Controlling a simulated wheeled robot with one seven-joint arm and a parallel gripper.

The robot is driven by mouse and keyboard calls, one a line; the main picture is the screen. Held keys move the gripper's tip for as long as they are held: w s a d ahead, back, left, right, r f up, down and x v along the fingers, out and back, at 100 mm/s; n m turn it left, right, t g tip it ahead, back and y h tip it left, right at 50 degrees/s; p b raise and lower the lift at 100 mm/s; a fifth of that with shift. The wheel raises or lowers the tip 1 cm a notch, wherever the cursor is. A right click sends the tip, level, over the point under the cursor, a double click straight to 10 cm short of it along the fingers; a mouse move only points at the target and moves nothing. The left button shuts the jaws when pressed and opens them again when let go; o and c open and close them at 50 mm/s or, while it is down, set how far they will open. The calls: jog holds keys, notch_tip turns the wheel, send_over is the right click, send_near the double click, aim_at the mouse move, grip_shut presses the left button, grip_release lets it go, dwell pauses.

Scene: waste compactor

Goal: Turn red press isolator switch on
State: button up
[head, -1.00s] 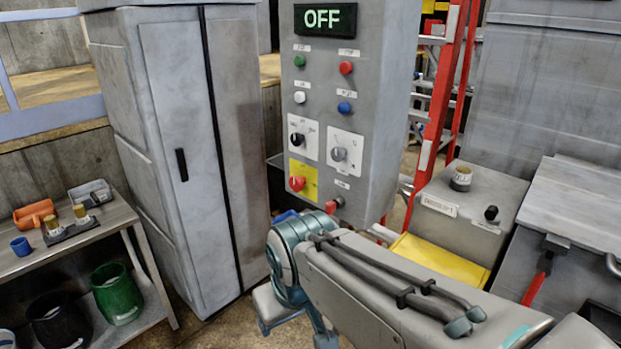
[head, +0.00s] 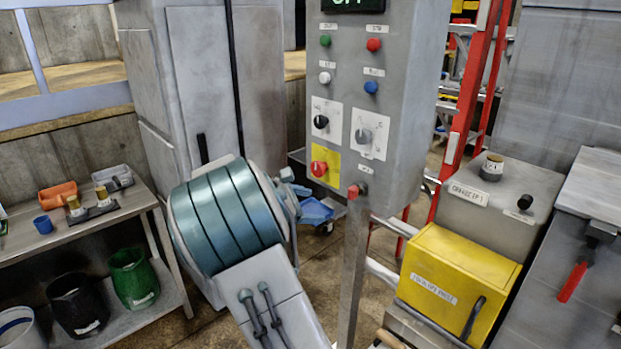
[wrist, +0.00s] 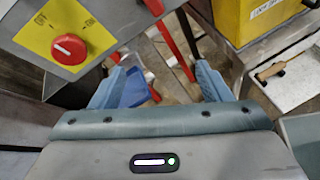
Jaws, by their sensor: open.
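The red press isolator switch (head: 319,168) is a round red knob on a yellow plate low on the grey control panel. It also shows at the upper left of the wrist view (wrist: 69,47), with OFF and ON lettering above it and a white mark on its face. My gripper (wrist: 158,72) is open and empty in the wrist view, its two blue fingers spread. It is below and to the right of the knob and apart from it.
A yellow box (head: 455,275) stands right of the panel post, a grey cabinet (head: 200,80) behind left. A metal bench (head: 130,212) with bins is at left. Red ladder rails (head: 470,100) stand behind.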

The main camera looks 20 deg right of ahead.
aim_at(316, 170)
jog(key=w+a+r+n+t+h+b, duration=0.1)
jog(key=w+a+n+t+h, duration=0.4)
jog(key=w, duration=0.5)
jog(key=shift+n+g, duration=0.5)
jog(key=shift+n, duration=0.2)
jog(key=x, duration=0.4)
jog(key=p+x, duration=0.1)
jog(key=x, duration=0.3)
jog(key=p+x, duration=0.1)
jog(key=x, duration=0.4)
jog(key=shift+s+f, duration=0.1)
jog(key=shift+f, duration=0.1)
